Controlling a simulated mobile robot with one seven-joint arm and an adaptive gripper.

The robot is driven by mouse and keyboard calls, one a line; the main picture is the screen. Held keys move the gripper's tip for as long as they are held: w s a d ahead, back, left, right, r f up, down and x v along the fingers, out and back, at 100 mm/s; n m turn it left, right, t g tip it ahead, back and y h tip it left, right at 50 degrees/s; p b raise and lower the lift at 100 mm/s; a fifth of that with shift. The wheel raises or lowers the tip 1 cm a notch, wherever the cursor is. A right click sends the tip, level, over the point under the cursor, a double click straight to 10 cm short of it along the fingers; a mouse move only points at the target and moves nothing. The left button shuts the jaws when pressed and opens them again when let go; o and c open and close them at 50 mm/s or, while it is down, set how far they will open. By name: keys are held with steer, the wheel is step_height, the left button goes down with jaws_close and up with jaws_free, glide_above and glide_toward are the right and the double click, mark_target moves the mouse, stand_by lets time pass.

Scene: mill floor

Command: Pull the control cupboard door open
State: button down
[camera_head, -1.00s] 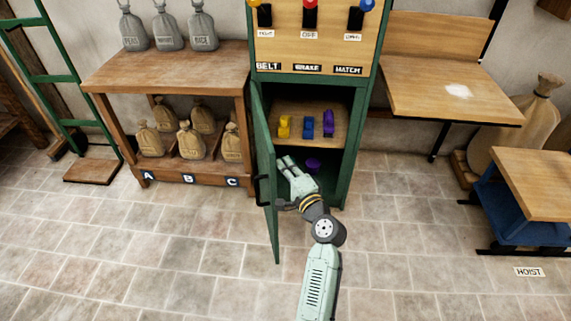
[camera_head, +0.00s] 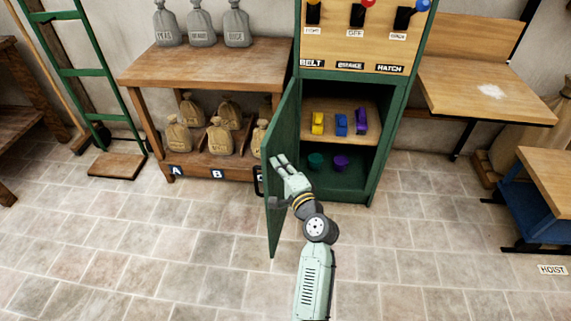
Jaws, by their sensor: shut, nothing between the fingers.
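The green control cupboard (camera_head: 386,150) stands at the back centre, below a wooden lever panel. Its door (camera_head: 281,150) is hinged on the left and stands wide open, jutting toward me. The black door handle (camera_head: 259,181) shows on the door's outer face at the left. My gripper (camera_head: 281,161) is shut and empty, on the inner side of the door, with its fingers close against it. I cannot tell whether they touch. Inside are a yellow item (camera_head: 318,123), a blue item (camera_head: 341,125) and a purple item (camera_head: 361,121) on a shelf.
A teal pot (camera_head: 316,160) and a purple pot (camera_head: 340,162) sit low in the cupboard. A wooden sack bench (camera_head: 205,70) is left of the door, a wall table (camera_head: 480,88) right. The tiled floor in front is clear.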

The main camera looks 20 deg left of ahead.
steer(key=shift+s+a, duration=0.15)
steer(key=shift+a, duration=1.15)
steer(key=shift+d, duration=0.1)
